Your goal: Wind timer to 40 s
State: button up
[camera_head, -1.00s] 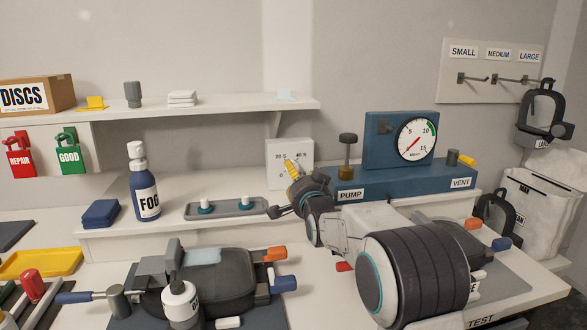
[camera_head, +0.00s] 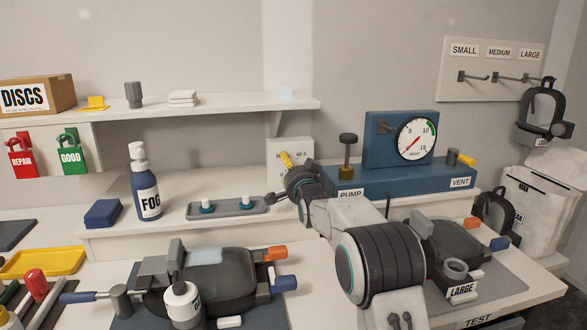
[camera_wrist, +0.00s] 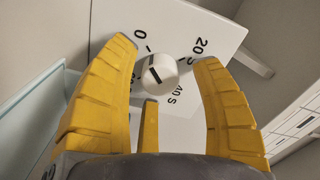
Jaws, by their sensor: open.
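The timer (camera_head: 303,147) is a white panel with dial marks, standing on the back ledge left of the blue pump unit. In the wrist view the timer face (camera_wrist: 235,35) shows 0, 20 S and 40 S, with another mark partly hidden by a finger. Its white round knob (camera_wrist: 161,75) has a dark line that seems to slant toward the 0 side. My gripper (camera_head: 286,160) is in front of the timer and hides part of its face. In the wrist view my gripper (camera_wrist: 163,58) has its yellow fingers spread around the knob, apart from it.
The blue pump unit (camera_head: 400,178) with its gauge is close on the right. A grey tray (camera_head: 227,208) with two small parts and the FOG bottle (camera_head: 147,192) stand to the left. A shelf (camera_head: 215,108) runs above left.

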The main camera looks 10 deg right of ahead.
grip_shut()
dwell(0.6)
jog(key=shift+m+b, duration=0.4)
jog(key=shift+b, duration=0.05)
jog(key=m+b, duration=0.2)
jog(key=m, duration=0.1)
jog(key=shift+r+m+b, duration=0.15)
jog(key=shift+m+b, duration=1.1)
jog(key=shift+m, duration=1.35)
